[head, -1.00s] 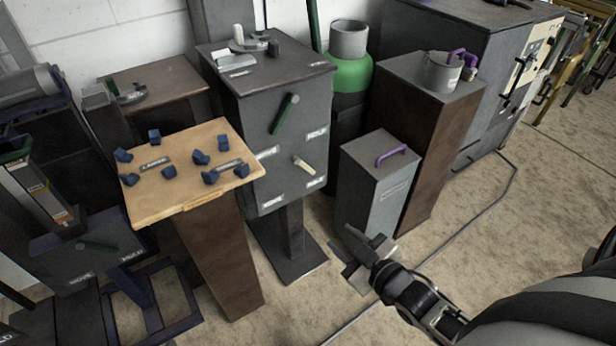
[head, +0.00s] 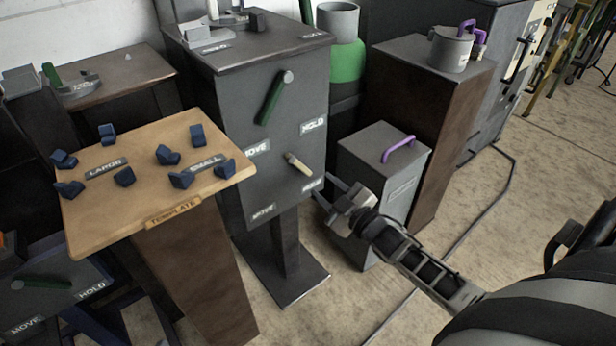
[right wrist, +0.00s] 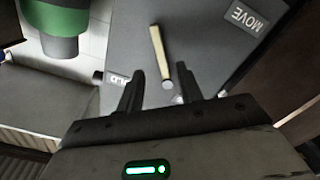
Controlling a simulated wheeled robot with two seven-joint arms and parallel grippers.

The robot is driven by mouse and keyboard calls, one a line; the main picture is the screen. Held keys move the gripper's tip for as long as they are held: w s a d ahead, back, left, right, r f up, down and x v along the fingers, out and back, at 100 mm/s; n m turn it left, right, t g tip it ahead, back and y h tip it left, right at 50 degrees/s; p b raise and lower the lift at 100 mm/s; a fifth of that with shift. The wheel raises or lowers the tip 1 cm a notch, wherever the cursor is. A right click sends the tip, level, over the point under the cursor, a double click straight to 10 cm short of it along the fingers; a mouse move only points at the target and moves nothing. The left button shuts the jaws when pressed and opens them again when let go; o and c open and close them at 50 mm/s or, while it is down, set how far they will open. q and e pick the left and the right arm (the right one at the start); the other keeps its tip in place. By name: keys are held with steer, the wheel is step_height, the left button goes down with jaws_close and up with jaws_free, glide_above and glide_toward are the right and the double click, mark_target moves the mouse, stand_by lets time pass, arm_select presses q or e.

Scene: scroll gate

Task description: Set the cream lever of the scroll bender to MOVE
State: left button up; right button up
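The scroll bender (head: 235,110) is a dark grey cabinet on a post. Its cream lever (head: 300,165) is on the front face and slants down to the right, its end near the lower right label (head: 312,185). The lower MOVE label (head: 263,213) is down to the left. In the right wrist view the cream lever (right wrist: 160,52) is ahead of the fingers, a MOVE label (right wrist: 245,18) is at upper right and a partly hidden HOLD label (right wrist: 118,80) is at left. My right gripper (head: 328,195) is open and empty, just right of the lever; it also shows in the wrist view (right wrist: 160,88). My left gripper is out of view.
A green lever (head: 274,100) sits above the cream one on the same face. A wooden-topped stand (head: 135,205) with several blue blocks is at left. A grey box with a purple handle (head: 399,150) stands right of the cabinet, close to my right gripper.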

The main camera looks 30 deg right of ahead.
mark_target(304, 169)
steer(key=w, duration=0.2)
steer(key=w+b, duration=0.1)
steer(key=w, duration=0.3)
steer(key=shift+a+f+b, duration=0.1)
steer(key=shift+a+b, duration=0.15)
steer(key=shift+b, duration=0.05)
steer(key=shift+w, duration=0.55)
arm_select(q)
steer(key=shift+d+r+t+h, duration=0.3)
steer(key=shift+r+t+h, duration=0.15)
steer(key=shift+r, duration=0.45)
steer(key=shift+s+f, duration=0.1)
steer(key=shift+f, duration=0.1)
arm_select(e)
jaws_close()
